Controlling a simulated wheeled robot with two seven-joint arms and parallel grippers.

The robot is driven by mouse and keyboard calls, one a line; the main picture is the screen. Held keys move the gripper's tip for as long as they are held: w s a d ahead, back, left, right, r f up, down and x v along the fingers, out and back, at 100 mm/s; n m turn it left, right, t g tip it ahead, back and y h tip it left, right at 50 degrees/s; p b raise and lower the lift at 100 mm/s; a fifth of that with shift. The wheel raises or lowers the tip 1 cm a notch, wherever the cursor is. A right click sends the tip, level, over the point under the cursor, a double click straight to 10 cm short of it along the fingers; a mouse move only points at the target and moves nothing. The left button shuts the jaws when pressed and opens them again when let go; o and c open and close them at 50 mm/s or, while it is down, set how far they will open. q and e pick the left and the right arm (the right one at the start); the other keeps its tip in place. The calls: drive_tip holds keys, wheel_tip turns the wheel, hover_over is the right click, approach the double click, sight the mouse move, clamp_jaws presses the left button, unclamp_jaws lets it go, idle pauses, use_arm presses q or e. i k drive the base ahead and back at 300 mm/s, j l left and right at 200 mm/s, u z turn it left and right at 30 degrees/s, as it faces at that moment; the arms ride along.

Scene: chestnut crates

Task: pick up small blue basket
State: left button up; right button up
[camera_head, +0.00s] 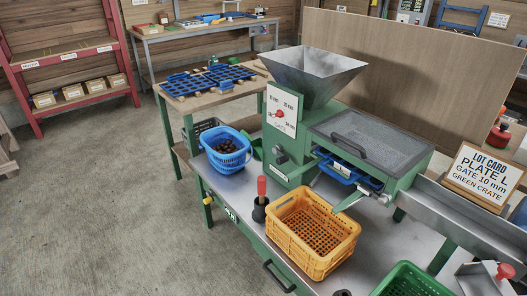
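The small blue basket (237,164) stands upright at the left end of the metal-topped green bench, with a handle on its side. Several dark brown chestnuts lie in it. It sits to the left of the green machine with the grey hopper (315,75). Neither of my grippers shows in the head view, and nothing is seen touching the basket.
A yellow crate (318,261), empty, stands on the bench (240,196), with a red-handled tool (261,190) between it and the basket. A green crate (410,281) is at the bottom. A wooden table (208,100) with blue grids stands behind. The floor at left is clear.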

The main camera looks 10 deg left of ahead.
sight(226, 149)
drive_tip(key=i+j+z, duration=0.25)
drive_tip(key=z, duration=0.2)
drive_tip(key=i+j+z, duration=0.15)
drive_tip(key=j+z, duration=0.35)
drive_tip(key=i+j+z, duration=0.15)
drive_tip(key=j, duration=0.55)
drive_tip(key=i+j+z, duration=0.15)
drive_tip(key=j, duration=0.55)
drive_tip(key=j+z, duration=0.2)
drive_tip(key=j, duration=1.4)
drive_tip(key=i+j, duration=0.15)
drive_tip(key=j, duration=0.8)
